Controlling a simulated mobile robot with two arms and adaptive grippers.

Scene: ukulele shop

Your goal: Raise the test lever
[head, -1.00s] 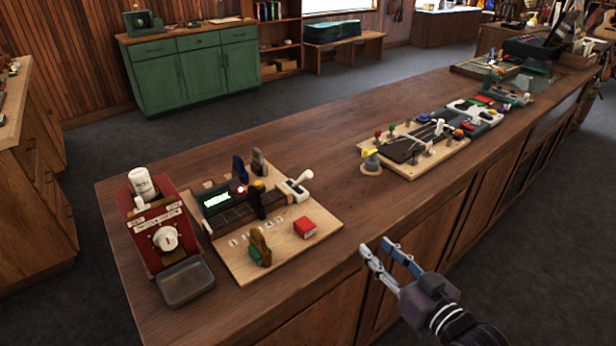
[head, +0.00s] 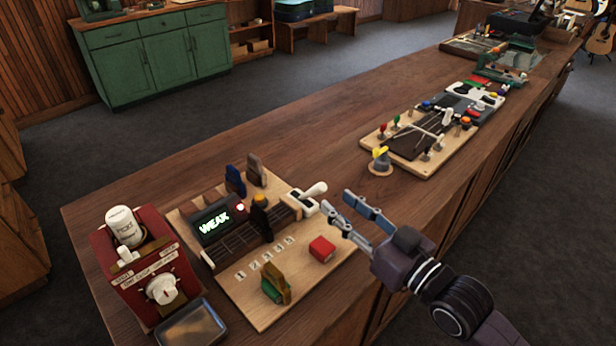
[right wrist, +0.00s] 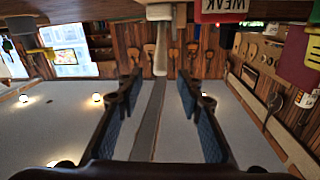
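The test board (head: 238,290) lies on the counter with a dark display reading "WEAK" (head: 213,219). A white lever (head: 313,191) stands at its right back corner, its handle slanting up to the right. In the right wrist view, which is upside down, the pale lever handle (right wrist: 160,50) shows in line with the gap between my fingers. My right gripper (head: 338,203) is open, its fingertips close to the lever at its right. I cannot tell whether they touch it; nothing is held. My left gripper is not in view.
A red block (head: 321,249) and a green-and-tan piece (head: 276,289) sit on the board's front part. A red machine (head: 133,262) with a white knob and a grey tray (head: 191,326) stand at left.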

